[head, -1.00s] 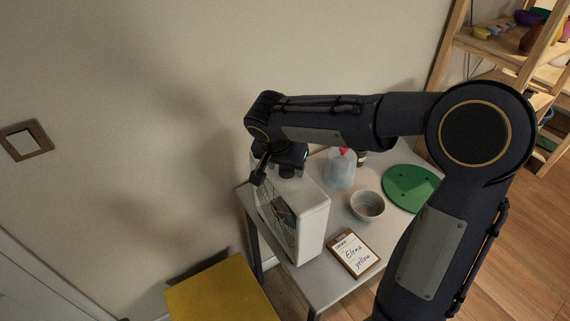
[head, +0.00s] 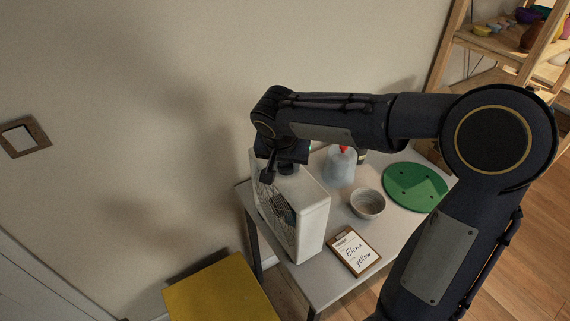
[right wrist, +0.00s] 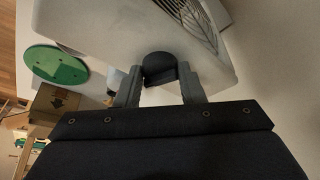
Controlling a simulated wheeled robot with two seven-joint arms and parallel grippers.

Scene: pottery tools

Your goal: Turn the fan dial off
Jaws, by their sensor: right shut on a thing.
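The fan (head: 312,222) is a white box with a dark round grille on its left side. It stands on the grey table's left part. The fan dial (right wrist: 159,67) is a dark round knob on the fan's casing, seen in the right wrist view. My right gripper (head: 280,170) is over the fan's top at its back end. In the right wrist view its two fingers stand on either side of the dial and are shut on it. The dial is hidden behind the gripper in the head view. Its setting cannot be read. My left gripper is not in view.
The grey table (head: 319,286) also holds a clipboard (head: 354,252), a grey bowl (head: 367,204), a green disc (head: 416,187) and a translucent bottle with a red top (head: 341,168). A yellow surface (head: 222,290) is at front left. The wall is close behind.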

